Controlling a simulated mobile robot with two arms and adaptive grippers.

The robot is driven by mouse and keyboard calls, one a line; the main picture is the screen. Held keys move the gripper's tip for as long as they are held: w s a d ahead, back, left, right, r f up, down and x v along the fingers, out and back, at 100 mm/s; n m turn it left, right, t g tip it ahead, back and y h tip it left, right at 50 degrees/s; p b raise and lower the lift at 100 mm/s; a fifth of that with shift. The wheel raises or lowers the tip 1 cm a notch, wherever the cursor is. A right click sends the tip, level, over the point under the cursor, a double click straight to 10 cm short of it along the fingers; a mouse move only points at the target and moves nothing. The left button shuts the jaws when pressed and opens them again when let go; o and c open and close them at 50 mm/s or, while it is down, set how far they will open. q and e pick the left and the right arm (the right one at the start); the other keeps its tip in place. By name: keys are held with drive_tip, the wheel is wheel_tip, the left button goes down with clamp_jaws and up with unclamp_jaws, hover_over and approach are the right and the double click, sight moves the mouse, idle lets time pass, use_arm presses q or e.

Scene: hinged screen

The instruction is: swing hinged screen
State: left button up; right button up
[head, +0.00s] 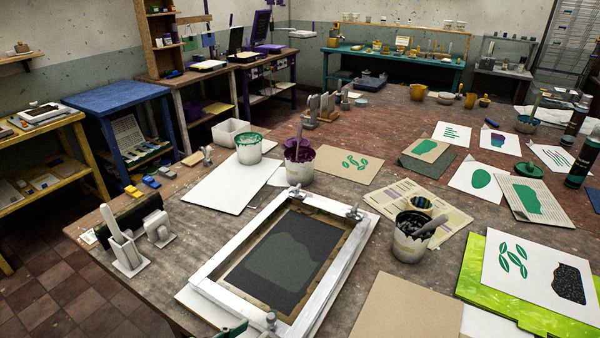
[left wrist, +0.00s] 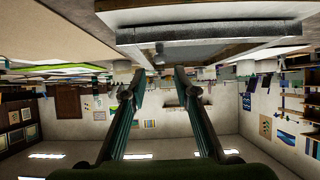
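The hinged screen (head: 345,260) is a white wooden frame around a dark grey mesh with a lighter blob shape. It lies about flat on the worktable, with metal hinge clamps (head: 353,212) at its far edge. A small metal knob (head: 270,320) stands on its near edge. A dark green tip, seemingly of my left gripper (head: 235,330), shows at the bottom beside that near edge. In the left wrist view my left gripper (left wrist: 158,90) has its two fingers apart with nothing held between them. The screen's edge (left wrist: 210,33) shows just beyond the fingertips. My right gripper is not in view.
Ink buckets (head: 248,150) stand behind the screen, and a dark ink bucket (head: 411,238) stands close to its right. A grey stand with tools (head: 125,250) is at the left table edge. Brown card (head: 405,308) lies at the front right. Printed sheets cover the right side.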

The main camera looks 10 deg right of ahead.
use_arm(q)
drive_tip(key=b+x, duration=0.4)
drive_tip(key=x, duration=0.3)
drive_tip(key=shift+w+f, duration=0.15)
drive_tip(key=shift+f, duration=0.1)
drive_tip(key=shift+w+d+r, duration=0.1)
drive_tip(key=c, duration=0.7)
drive_tip(key=shift+o, duration=0.2)
drive_tip(key=r+p, duration=0.2)
drive_tip(key=w+r+p, duration=0.1)
drive_tip(key=r+p, duration=0.2)
drive_tip(key=d+r+p, duration=0.1)
drive_tip(key=r+p, duration=0.1)
drive_tip(key=shift+w+r, duration=0.2)
drive_tip(key=shift+w+d+r+p, duration=0.1)
drive_tip(key=shift+r+p, duration=0.55)
drive_tip(key=shift+p, duration=0.25)
clamp_jaws()
wheel_tip(320, 180, up, 5)
drive_tip(key=p, duration=0.6)
hover_over(268, 320)
drive_tip(key=w+d, duration=0.2)
drive_tip(key=shift+w+r, duration=0.15)
drive_tip(key=shift+w, duration=0.05)
